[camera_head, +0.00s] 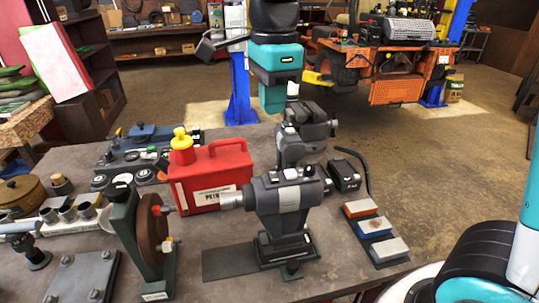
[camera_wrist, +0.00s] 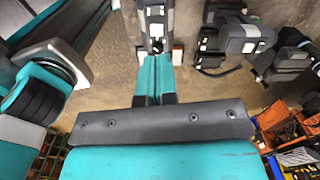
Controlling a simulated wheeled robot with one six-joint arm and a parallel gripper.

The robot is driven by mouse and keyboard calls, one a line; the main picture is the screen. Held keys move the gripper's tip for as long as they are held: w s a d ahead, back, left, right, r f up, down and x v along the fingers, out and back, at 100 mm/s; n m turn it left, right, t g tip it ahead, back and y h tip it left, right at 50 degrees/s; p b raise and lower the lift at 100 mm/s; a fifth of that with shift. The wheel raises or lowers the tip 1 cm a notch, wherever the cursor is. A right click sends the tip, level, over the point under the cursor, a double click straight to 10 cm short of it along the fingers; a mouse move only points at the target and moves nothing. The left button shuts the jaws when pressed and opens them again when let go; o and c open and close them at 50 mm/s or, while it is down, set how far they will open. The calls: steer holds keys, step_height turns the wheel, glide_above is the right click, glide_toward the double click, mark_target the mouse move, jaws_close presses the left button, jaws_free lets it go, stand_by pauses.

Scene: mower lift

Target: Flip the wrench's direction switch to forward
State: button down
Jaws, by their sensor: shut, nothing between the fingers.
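A dark grey power wrench (camera_head: 285,197) stands upright on a dark green base on the workbench, its silver nose pointing left. Small pale parts show on its top; I cannot tell which is the direction switch or how it is set. A second, similar grey tool (camera_head: 305,128) stands behind it. My gripper (camera_head: 292,90) hangs above the rear tool, well above and behind the front wrench, with its tip pointing down. In the wrist view my gripper (camera_wrist: 154,50) shows at top centre, shut, with nothing held.
A red canister (camera_head: 215,170) with a yellow cap stands left of the wrench. A brown disc on a green stand (camera_head: 152,235) is in front of it. Coloured blocks (camera_head: 374,226) and a black block with a cable (camera_head: 344,177) lie at right. An orange mower (camera_head: 400,75) is beyond the bench.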

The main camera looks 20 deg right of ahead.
mark_target(272, 172)
steer(key=shift+w+d+r+m, duration=0.15)
steer(key=shift+w+r+m, duration=0.25)
steer(key=shift+m, duration=0.5)
steer(key=shift+f, duration=0.15)
step_height(272, 172, down, 12)
steer(key=p, duration=0.4)
steer(key=shift+f, duration=0.95)
steer(key=shift+f, duration=0.25)
steer(key=shift+s+r, duration=0.1)
steer(key=shift+r, duration=0.05)
